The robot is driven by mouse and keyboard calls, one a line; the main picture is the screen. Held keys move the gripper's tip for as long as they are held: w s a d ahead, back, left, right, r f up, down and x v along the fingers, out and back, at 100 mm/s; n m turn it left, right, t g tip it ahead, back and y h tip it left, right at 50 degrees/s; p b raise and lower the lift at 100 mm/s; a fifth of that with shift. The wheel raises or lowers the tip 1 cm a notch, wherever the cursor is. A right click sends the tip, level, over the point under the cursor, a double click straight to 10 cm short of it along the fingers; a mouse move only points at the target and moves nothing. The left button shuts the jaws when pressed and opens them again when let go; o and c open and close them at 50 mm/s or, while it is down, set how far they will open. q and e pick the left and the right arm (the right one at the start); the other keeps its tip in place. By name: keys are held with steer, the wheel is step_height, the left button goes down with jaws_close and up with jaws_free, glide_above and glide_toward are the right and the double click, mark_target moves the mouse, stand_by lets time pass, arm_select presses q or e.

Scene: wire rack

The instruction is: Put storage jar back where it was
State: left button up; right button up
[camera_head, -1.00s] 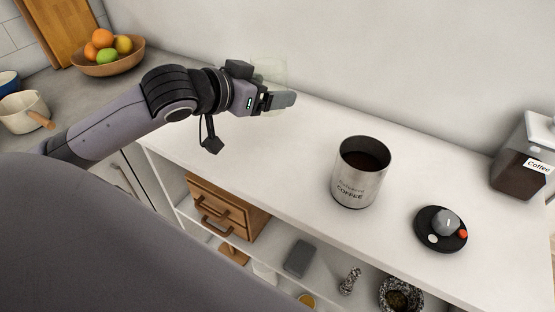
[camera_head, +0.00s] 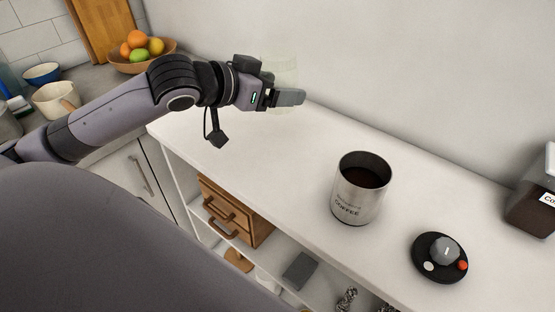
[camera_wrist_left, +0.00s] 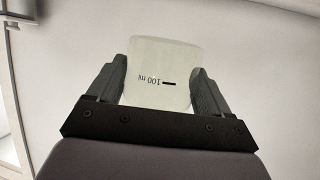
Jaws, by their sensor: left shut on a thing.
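My left gripper (camera_head: 287,97) is at the far left part of the white counter, near the wall. In the left wrist view its two fingers (camera_wrist_left: 163,90) are shut on a pale translucent container (camera_wrist_left: 160,62) marked "100 ml", one finger on each side. In the head view the container (camera_head: 284,70) shows faintly behind the gripper; I cannot tell whether it touches the counter. A steel canister (camera_head: 350,205) labelled "coffee" stands open on the counter with dark contents. A dark jar with a label (camera_head: 532,208) is cut off at the right edge. My right gripper is not in view.
A round black device with a grey knob (camera_head: 444,250) lies right of the canister. Wooden drawers (camera_head: 238,212) and a grey box (camera_head: 299,271) are on the shelf below. A fruit bowl (camera_head: 130,66) stands at the back left. The counter between gripper and canister is clear.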

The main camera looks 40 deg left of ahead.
arm_select(q)
step_height(320, 180, down, 17)
steer(key=shift+r+b, duration=0.1)
steer(key=shift+b, duration=0.6)
steer(key=shift+f, duration=0.2)
steer(key=o, duration=1.1)
steer(key=shift+o, duration=0.2)
steer(key=shift+r, duration=0.1)
steer(key=shift+s+r, duration=0.1)
steer(key=shift+v, duration=2.8)
steer(key=p+v, duration=0.1)
steer(key=v, duration=0.5)
steer(key=shift+r, duration=0.15)
